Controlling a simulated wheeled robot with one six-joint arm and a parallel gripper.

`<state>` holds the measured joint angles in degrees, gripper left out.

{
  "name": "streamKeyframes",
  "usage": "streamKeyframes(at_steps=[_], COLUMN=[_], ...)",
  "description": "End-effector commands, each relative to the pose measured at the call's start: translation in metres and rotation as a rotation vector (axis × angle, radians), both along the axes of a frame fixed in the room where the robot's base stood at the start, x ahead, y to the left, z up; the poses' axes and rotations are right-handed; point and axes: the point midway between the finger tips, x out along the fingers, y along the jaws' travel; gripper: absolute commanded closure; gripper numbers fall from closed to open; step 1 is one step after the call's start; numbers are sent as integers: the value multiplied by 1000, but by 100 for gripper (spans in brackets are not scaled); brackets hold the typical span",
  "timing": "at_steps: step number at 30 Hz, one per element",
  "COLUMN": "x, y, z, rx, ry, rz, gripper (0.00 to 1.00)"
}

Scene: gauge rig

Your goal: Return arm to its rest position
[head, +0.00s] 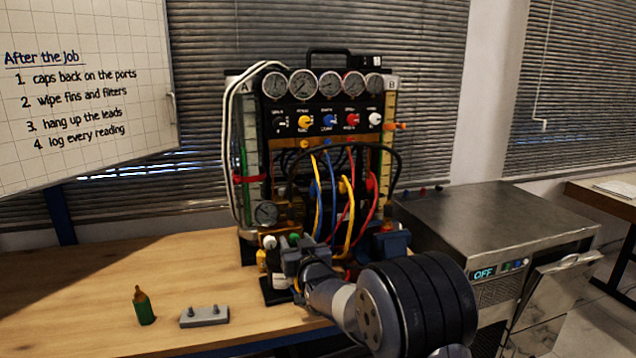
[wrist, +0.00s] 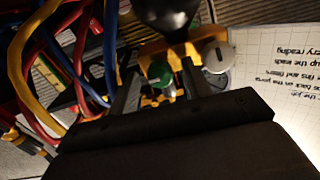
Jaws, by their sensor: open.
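My gripper (wrist: 158,85) is open in the wrist view. Its two dark fingers stand on either side of a green-topped fitting (wrist: 159,73), and I cannot tell whether they touch it. A round grey-white knob (wrist: 217,56) is just right of the fingers. In the head view my arm (head: 345,300) reaches in from the lower right to the lower front of the gauge rig (head: 325,140). The fingertips there are mostly hidden by the wrist.
Red, blue and yellow hoses (head: 345,210) hang close to my gripper. A green bottle (head: 143,306) and a grey block with two pegs (head: 204,316) are on the wooden bench (head: 90,290). A metal unit reading OFF (head: 490,225) stands at right. The bench's left is mostly clear.

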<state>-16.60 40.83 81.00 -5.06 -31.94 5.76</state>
Motion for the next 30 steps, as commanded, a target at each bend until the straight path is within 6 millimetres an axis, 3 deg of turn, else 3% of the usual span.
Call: streamKeyframes(at_steps=[18,30], x=[-83,-96], y=[-29,-34], z=[-1,0], rx=[-13,-12], ry=[-5,-4], rz=[0,0], gripper=[53,53])
